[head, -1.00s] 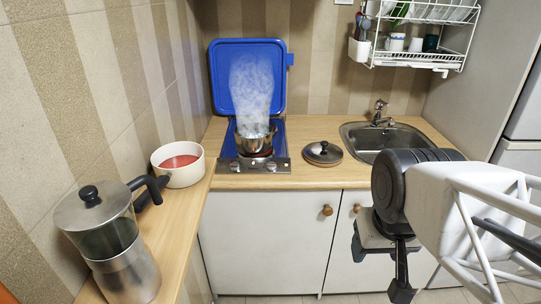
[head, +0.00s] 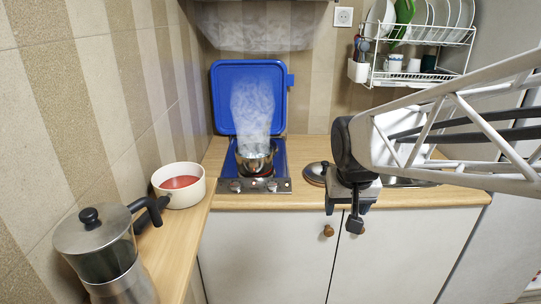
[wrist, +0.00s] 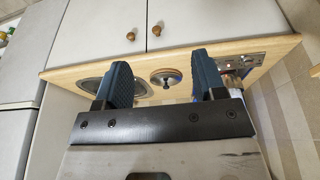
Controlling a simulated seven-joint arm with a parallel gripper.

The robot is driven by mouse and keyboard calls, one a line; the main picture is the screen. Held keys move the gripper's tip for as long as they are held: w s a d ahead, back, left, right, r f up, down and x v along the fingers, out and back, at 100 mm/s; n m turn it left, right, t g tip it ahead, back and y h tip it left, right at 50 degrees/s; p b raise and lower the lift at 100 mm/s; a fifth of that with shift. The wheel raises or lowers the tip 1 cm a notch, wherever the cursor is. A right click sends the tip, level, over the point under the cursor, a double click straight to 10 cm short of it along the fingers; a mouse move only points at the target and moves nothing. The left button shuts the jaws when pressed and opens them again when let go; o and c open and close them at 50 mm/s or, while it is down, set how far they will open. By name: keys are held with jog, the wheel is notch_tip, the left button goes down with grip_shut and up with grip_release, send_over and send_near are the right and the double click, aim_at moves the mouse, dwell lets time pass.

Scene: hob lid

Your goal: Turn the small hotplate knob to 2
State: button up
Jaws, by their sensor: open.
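The hob (head: 227,187) stands on the counter with its blue lid (head: 222,100) raised against the wall. Its steel front panel carries small round knobs, one at the left (head: 235,186) and others at the right (head: 272,186). Their settings are too small to read. A steaming metal pot (head: 256,161) stands on the hob. My gripper (head: 354,222) is in front of the counter, right of the hob and apart from it. In the wrist view its two blue-grey fingers (wrist: 162,75) are spread with nothing between them, and the hob panel (wrist: 248,60) shows at the right.
A pot lid (head: 316,172) lies on the counter between hob and arm. My arm covers most of the sink, which shows in the wrist view (wrist: 92,84). A white pan with red contents (head: 181,183) and a coffee pot (head: 100,245) stand at left. A dish rack (head: 415,78) hangs above.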

jog(key=w+a+f, duration=0.2)
jog(key=w+a, duration=0.1)
jog(key=w, duration=0.6)
jog(key=w+a+f, duration=0.1)
jog(key=w+a, duration=0.2)
jog(key=w, duration=0.7)
jog(key=t, duration=0.1)
send_near(272, 184)
jog(key=f, duration=0.1)
jog(key=shift+w+d+f, duration=0.2)
jog(key=shift+w+f, duration=0.05)
jog(key=shift+w, duration=0.2)
jog(key=shift+f, duration=0.15)
jog(key=shift+x, duration=3.75)
jog(key=shift+w+a, duration=0.1)
jog(key=shift+w, duration=0.05)
jog(key=shift+c, duration=0.3)
jog(key=c, duration=0.9)
jog(key=shift+o, duration=0.2)
